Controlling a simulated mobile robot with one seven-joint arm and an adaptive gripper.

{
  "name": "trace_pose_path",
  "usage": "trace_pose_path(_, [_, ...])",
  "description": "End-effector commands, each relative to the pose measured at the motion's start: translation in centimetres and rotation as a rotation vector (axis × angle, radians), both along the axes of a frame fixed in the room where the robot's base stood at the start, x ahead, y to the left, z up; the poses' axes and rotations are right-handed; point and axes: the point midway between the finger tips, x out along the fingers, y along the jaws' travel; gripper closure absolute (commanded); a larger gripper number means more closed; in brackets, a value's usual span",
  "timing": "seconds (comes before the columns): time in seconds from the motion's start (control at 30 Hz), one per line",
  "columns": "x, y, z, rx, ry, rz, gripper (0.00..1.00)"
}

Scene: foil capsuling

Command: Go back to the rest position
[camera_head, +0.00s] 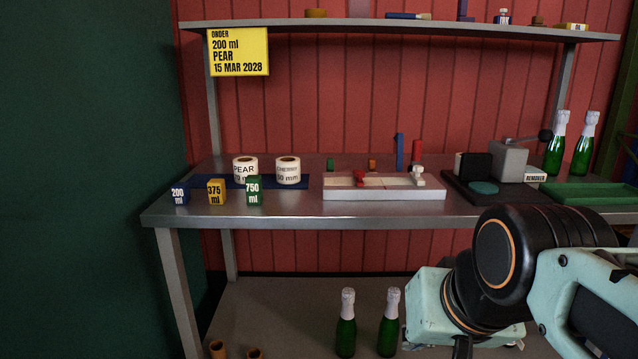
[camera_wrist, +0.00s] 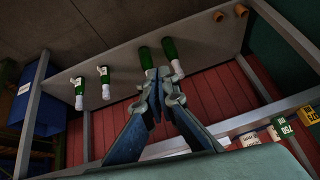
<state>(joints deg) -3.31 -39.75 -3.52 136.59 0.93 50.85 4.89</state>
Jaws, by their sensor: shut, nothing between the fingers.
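My gripper (camera_wrist: 158,78) is shut and empty in the wrist view. Its fingertips overlap the view of two green bottles with white foil tops, the nearer one (camera_wrist: 145,57) and its neighbour (camera_wrist: 170,50); I cannot tell the distance between them. In the head view my arm reaches in from the right, in front of the bench (camera_head: 290,216), and my fingers are mostly hidden at the lower edge. Two green bottles (camera_head: 346,325) (camera_head: 388,325) stand on the lower shelf (camera_head: 300,300), left of my wrist.
An upper shelf (camera_head: 400,29) runs above. Brown cups (camera_head: 217,349) stand low left.

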Motion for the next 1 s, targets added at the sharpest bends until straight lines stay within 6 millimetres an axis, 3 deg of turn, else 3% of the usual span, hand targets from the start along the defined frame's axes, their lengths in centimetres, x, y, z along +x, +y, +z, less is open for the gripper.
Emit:
trace_pose_path(0.03, [-1.7,-0.2,-2.3,-0.043,0.030,0.024,1.00])
trace_pose_path(0.1, [-3.7,-0.5,-5.1,-0.104,0.071,0.064,1.00])
trace_pose_path(0.2, [-3.5,-0.5,-1.8,-0.104,0.069,0.070,1.00])
trace_pose_path(0.47, [-3.5,-0.4,4.1,-0.100,0.070,0.069,1.00])
trace_pose_path(1.0, [-3.5,-0.4,18.2,-0.099,0.069,0.068,1.00])
